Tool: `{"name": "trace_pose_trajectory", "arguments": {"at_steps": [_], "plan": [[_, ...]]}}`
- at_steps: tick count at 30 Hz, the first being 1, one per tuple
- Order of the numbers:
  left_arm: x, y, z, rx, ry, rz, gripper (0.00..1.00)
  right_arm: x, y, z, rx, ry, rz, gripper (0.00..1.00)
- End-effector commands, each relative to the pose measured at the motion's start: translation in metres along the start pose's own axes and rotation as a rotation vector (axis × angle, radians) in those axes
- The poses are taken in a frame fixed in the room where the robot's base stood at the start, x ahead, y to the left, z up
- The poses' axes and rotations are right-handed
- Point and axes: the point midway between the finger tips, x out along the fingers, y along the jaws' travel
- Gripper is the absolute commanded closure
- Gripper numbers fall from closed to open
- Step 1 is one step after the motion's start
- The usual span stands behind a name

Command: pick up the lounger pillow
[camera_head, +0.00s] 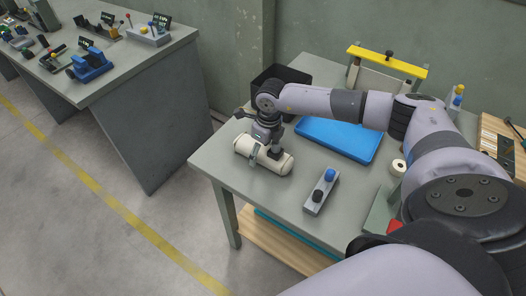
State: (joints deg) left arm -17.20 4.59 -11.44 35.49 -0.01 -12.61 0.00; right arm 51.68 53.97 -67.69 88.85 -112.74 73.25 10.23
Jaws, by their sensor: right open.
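The lounger pillow (283,165) appears to be the cream roll lying on its side near the left edge of the grey table (222,158). My right gripper (266,151) points down at the middle of the roll from above, with its fingers open. Its fingers and wrist hide part of the roll, and I cannot tell whether they touch it. My left gripper is not in view.
A blue tray (340,140) and a black bin (290,74) lie behind the roll. A grey block with blue and black knobs (321,191) stands to its right. A white tape roll (398,167) is further right. Another workbench (130,65) stands at the upper left.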

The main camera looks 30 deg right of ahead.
Motion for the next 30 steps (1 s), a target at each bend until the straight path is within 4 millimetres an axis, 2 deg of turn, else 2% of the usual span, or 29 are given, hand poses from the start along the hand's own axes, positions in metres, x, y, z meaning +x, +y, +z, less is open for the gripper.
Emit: {"name": "trace_pose_trajectory", "arguments": {"at_steps": [3,27,30], "plan": [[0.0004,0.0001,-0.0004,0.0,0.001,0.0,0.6,0.0,0.0001,0.0001,0.0,0.0,0.0,0.23],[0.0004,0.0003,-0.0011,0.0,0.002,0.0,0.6,-0.0008,0.0,0.0004,0.0,-0.001,0.0,0.77],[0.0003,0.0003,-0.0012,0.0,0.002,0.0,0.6,-0.0012,-0.0001,0.0007,0.0,-0.002,0.0,0.78]]}}
